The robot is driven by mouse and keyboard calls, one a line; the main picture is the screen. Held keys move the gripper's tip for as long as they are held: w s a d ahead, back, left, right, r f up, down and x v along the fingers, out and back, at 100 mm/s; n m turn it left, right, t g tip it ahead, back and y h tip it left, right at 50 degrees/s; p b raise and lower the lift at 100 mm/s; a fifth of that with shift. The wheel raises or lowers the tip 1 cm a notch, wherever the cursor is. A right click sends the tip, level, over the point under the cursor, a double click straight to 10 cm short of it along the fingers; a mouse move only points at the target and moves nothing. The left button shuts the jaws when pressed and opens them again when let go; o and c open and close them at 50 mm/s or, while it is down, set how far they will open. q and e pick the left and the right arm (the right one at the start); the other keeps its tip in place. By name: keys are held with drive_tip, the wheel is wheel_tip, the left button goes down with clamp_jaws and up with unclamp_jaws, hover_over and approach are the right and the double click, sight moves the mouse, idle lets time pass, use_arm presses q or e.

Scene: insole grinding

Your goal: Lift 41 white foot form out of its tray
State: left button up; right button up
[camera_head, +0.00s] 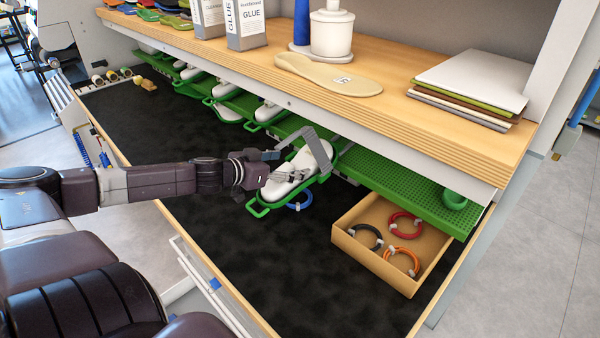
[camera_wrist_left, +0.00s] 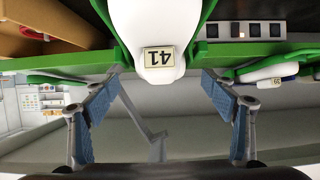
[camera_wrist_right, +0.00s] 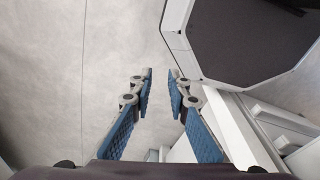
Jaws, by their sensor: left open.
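The white foot form (camera_head: 313,160) labelled 41 sits in its green tray (camera_head: 262,209) at the front edge of the green shelf. In the left wrist view the form (camera_wrist_left: 148,30) and its 41 label show at the top, between and beyond my fingers. My left gripper (camera_head: 290,160) is open at the form, with its fingers around the near end; I cannot tell whether they touch it. It also shows in the left wrist view (camera_wrist_left: 160,90) with nothing between the pads. My right gripper (camera_wrist_right: 160,85) is open and empty over bare floor, away from the bench.
Other white forms in green trays (camera_head: 228,108) stand along the shelf to the left. A wooden box (camera_head: 351,240) with coloured rings stands at the right. The wooden upper shelf (camera_head: 390,110) overhangs the trays. The black mat (camera_head: 160,125) is largely clear.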

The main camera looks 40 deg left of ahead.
sight(297, 166)
use_arm(q)
drive_tip(key=shift+w+d+f+b, duration=0.1)
drive_tip(key=shift+w+f+b, duration=0.25)
drive_tip(key=shift+w+b, duration=0.25)
drive_tip(key=w+b, duration=0.1)
drive_tip(key=b, duration=0.2)
drive_tip(key=shift+f, duration=0.4)
drive_tip(key=b, duration=0.4)
drive_tip(key=shift+w+f, duration=0.15)
drive_tip(key=shift+w, duration=0.25)
drive_tip(key=shift+w+d+b, duration=0.1)
drive_tip(key=shift+b, duration=0.5)
drive_tip(key=shift+r, duration=0.2)
use_arm(e)
wheel_tip(297, 166, down, 10)
drive_tip(key=s, duration=0.1)
drive_tip(key=shift+s+d, duration=0.2)
drive_tip(key=shift+s, duration=0.1)
use_arm(q)
drive_tip(key=shift+c, duration=0.4)
drive_tip(key=c, duration=1.2)
drive_tip(key=shift+c, duration=0.5)
